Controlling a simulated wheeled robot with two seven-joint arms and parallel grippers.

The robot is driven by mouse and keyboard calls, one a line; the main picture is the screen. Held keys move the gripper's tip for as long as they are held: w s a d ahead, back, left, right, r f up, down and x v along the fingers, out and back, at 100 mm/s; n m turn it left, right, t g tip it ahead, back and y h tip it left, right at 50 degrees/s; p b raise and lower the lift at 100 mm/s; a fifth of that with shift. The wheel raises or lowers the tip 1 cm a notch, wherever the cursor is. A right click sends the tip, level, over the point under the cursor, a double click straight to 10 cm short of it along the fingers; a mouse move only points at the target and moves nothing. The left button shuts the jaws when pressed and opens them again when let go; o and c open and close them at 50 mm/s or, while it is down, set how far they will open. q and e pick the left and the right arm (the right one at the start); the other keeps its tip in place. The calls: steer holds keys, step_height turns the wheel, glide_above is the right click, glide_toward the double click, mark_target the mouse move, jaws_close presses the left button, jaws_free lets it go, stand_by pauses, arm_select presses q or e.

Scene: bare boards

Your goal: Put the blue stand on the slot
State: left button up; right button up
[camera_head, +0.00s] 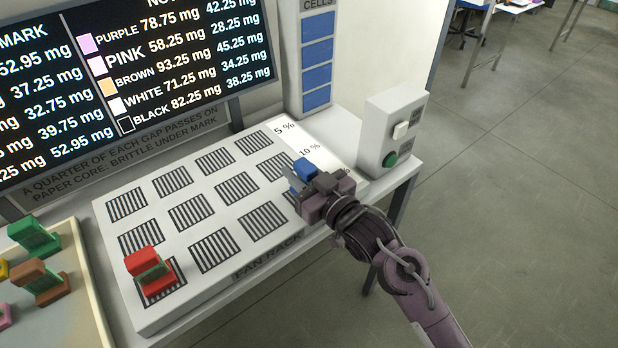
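A blue block (305,168), seemingly the top of the blue stand, shows at the right end of the white fan rack (105,225). My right gripper (297,178) is right at it, over the rack's right columns. The gripper hides most of the stand, so I cannot tell whether the fingers are shut on it or whether it touches the rack. The rack's top has several striped square slots (215,249); those near my gripper are partly covered. My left gripper is not in view.
A red stand (143,260) is on the front-left slot. A tray (96,270) at left holds green (35,236) and brown (40,280) stands. A grey box with a green button (390,159) stands at right. A screen (150,70) is behind.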

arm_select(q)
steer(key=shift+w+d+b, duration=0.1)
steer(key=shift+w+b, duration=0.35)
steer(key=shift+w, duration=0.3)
arm_select(e)
steer(key=v, duration=1.2)
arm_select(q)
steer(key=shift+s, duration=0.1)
arm_select(e)
steer(key=shift+r, duration=0.1)
